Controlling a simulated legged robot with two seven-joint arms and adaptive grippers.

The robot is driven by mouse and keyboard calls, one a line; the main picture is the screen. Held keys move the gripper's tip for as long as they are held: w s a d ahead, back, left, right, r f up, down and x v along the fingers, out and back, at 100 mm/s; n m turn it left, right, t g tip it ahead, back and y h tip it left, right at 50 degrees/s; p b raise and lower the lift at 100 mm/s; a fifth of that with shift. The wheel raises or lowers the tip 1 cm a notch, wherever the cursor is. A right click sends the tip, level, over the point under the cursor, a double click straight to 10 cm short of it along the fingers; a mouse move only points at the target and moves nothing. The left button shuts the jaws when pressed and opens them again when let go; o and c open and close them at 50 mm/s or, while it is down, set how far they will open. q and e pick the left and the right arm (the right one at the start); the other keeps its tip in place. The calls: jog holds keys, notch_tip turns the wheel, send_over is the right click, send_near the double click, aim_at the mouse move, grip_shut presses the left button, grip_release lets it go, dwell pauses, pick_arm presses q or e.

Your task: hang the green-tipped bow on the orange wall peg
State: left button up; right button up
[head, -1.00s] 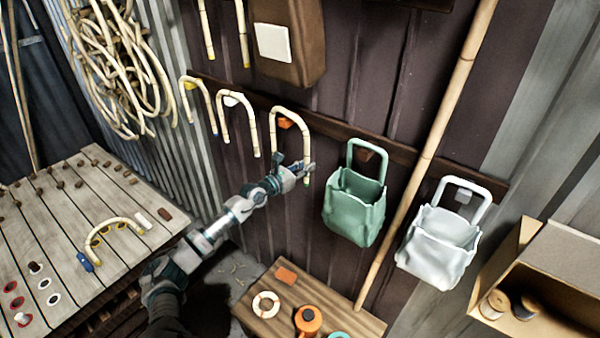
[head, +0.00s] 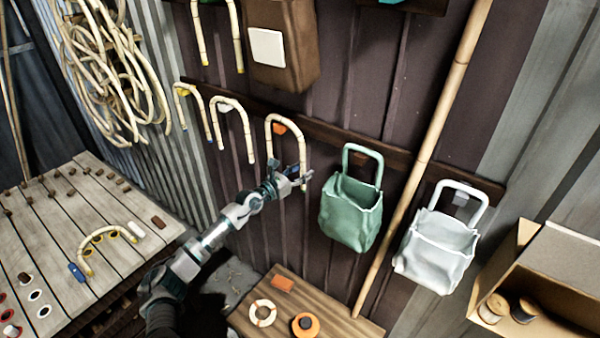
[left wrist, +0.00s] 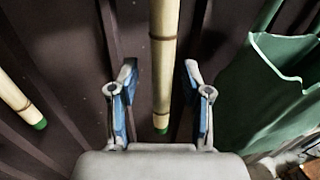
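The green-tipped bow (head: 288,118) is a pale bamboo arch, upright at the wall with its legs pointing down. The orange wall peg (head: 280,129) shows inside the arch, just under the bend; I cannot tell whether they touch. My left gripper (head: 292,175) is at the lower part of the bow's right leg. In the left wrist view the two fingers (left wrist: 162,105) stand apart on either side of that leg (left wrist: 163,60), with gaps on both sides. The leg's green tip (left wrist: 161,131) shows between them; the other green tip (left wrist: 40,125) is at left. My right gripper is not in view.
Two other bows hang to the left on a yellow peg (head: 183,91) and a white peg (head: 222,107). A green bag (head: 350,212) hangs close to the right of my gripper, then a white bag (head: 436,250). A long bamboo pole (head: 425,160) leans between the bags.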

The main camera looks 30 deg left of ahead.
pick_arm(q)
jog(key=shift+a+f, duration=0.1)
jog(key=shift+a, duration=0.05)
jog(key=v, duration=1.2)
jog(key=shift+s, duration=0.15)
jog(key=s+p, duration=0.1)
jog(key=s, duration=0.8)
jog(key=shift+a, duration=0.35)
